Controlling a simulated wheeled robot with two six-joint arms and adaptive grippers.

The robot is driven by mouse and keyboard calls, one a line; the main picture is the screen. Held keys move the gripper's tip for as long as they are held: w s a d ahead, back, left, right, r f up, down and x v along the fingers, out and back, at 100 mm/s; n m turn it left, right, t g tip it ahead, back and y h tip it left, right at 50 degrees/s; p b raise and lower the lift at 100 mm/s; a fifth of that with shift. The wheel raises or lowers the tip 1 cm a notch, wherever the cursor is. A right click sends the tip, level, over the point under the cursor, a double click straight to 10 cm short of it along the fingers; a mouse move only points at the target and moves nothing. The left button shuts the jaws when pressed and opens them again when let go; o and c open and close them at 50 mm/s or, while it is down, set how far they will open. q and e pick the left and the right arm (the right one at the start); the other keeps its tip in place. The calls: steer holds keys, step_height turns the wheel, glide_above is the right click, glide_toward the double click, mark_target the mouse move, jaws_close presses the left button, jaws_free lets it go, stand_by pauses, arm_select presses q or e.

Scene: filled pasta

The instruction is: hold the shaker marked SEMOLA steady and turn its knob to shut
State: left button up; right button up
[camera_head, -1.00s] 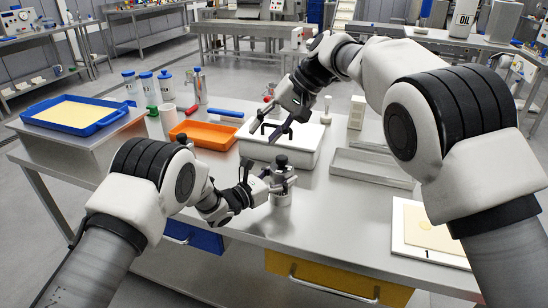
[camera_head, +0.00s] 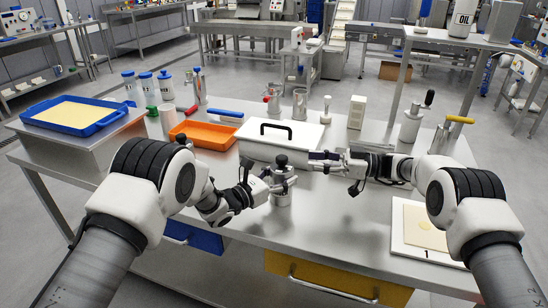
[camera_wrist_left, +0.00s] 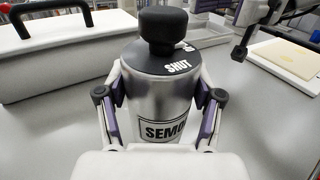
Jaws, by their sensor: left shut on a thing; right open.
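The SEMOLA shaker (camera_head: 283,199) is a steel canister standing upright on the steel table, with a black knob (camera_head: 281,160) on its dark top. In the left wrist view its label reads "SEMO" (camera_wrist_left: 168,131), the rest hidden, and "SHUT" (camera_wrist_left: 178,67) is printed on the top. A second marking behind the knob (camera_wrist_left: 163,28) is mostly covered. My left gripper (camera_head: 280,184) is shut on the shaker body, one finger on each side. My right gripper (camera_head: 314,161) is open and empty, just right of the knob at about its height, apart from it.
A white lidded box (camera_head: 268,149) with a black handle stands behind the shaker. An orange tray (camera_head: 216,144) is at back left, a blue tray (camera_head: 109,122) farther left. A white board (camera_head: 398,239) with dough lies at right. The front table strip between is clear.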

mark_target(274, 166)
steer(key=a, duration=0.7)
steer(key=w+a, duration=0.1)
steer(key=a, duration=0.3)
steer(key=shift+w+a, duration=0.1)
steer(key=shift+a, duration=0.25)
jaws_close()
steer(key=shift+d+r, duration=0.1)
